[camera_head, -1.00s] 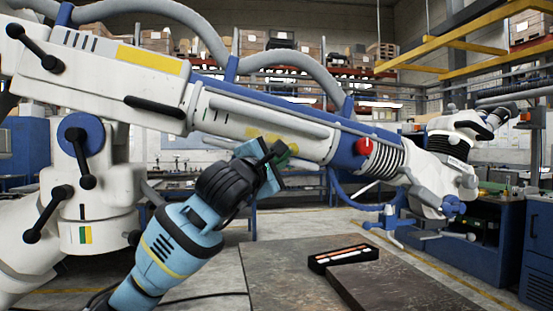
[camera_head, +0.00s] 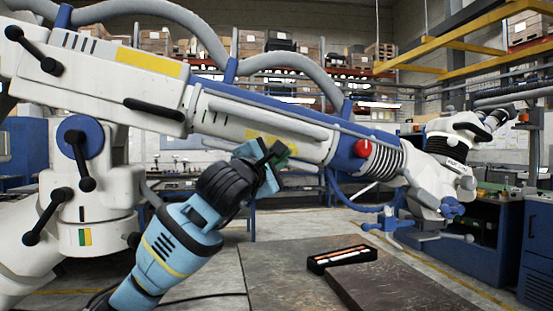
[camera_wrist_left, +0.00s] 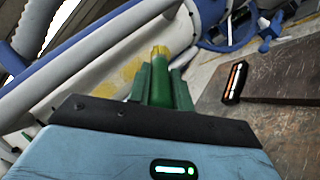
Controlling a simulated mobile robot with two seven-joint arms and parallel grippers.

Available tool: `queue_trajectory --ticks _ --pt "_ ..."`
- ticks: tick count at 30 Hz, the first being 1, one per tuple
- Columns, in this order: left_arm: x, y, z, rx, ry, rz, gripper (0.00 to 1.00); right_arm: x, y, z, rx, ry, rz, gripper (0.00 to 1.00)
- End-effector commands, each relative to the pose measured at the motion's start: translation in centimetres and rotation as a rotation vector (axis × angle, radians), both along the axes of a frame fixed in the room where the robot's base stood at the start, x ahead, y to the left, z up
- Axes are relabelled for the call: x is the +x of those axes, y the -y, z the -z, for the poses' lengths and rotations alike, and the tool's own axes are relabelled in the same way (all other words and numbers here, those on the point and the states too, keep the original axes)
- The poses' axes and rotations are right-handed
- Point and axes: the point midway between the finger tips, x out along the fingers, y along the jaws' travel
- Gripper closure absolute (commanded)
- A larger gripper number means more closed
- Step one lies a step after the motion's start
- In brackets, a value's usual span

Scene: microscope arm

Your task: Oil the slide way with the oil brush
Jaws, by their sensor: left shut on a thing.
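My left gripper (camera_head: 270,157) is shut on the oil brush, which has a green handle (camera_wrist_left: 158,85) and a yellow tip (camera_wrist_left: 160,52). It is held close in front of the white microscope arm (camera_head: 225,116), tip toward the arm's side. Yellow patches (camera_wrist_left: 130,66) show on that white surface beside the brush in the left wrist view, and on the slide way side of the arm (camera_head: 256,135) in the head view. I cannot tell whether the tip touches the surface. The gripper hides most of the brush in the head view. My right gripper is not in view.
A dark case (camera_head: 342,258) with light sticks lies on the worn table (camera_head: 285,275), right of my left arm. A red knob (camera_head: 362,148) and a bellows (camera_head: 384,160) sit farther along the microscope arm. Corrugated hoses run above it. Much of the tabletop is clear.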

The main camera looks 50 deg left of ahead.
Motion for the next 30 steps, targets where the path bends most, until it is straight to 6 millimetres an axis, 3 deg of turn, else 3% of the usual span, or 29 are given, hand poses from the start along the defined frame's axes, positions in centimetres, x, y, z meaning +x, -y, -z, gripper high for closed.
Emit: queue_trajectory --ticks 15,30 --pt "0.3 -0.5 -0.4 0.001 0.000 0.001 1.00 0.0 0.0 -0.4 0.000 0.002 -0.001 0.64" --pt "-2.5 -1.8 -1.0 0.002 -0.002 0.000 1.00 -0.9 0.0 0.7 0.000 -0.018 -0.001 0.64"
